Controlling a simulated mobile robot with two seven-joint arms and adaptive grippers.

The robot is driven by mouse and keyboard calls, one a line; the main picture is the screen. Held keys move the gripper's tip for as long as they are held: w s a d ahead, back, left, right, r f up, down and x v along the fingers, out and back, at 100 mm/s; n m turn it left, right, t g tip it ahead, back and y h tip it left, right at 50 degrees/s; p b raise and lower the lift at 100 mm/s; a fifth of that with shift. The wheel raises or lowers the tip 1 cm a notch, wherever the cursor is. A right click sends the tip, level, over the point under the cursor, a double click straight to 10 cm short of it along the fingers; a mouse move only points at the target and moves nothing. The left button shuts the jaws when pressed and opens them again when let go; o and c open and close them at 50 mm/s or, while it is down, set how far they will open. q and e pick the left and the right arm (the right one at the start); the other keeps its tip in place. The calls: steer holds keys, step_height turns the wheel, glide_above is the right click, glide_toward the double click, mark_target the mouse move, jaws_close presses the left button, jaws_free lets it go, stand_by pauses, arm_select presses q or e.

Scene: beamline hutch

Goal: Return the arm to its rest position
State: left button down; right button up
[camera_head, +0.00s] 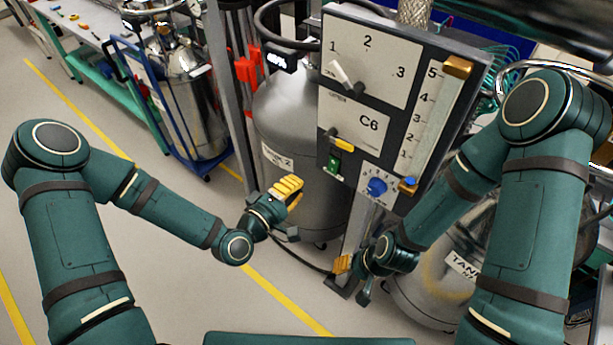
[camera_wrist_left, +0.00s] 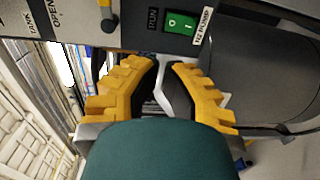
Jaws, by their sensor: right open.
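My left gripper (camera_head: 287,190) is in the middle of the head view, in front of the grey tank and left of the control panel (camera_head: 362,110). In the left wrist view its two yellow ridged fingers (camera_wrist_left: 164,68) stand a small gap apart with nothing between them. The panel's green switch (camera_wrist_left: 180,24) shows just beyond the fingertips there. My right gripper (camera_head: 343,266) is low, below the panel's blue knob (camera_head: 377,186) and near the foot of the panel's post. It is open, and I see nothing in it; its fingers are partly hidden by its own wrist.
A grey tank (camera_head: 286,115) stands behind the panel, and a labelled silver tank (camera_head: 432,283) is beside my right forearm. A blue cart (camera_head: 150,90) with a steel vessel and a workbench (camera_head: 85,22) are at the upper left. Floor (camera_head: 190,285) with yellow lines is clear at lower left.

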arm_select(q)
steer(key=shift+s+a, duration=0.35)
steer(key=shift+s, duration=0.15)
steer(key=shift+r, duration=0.1)
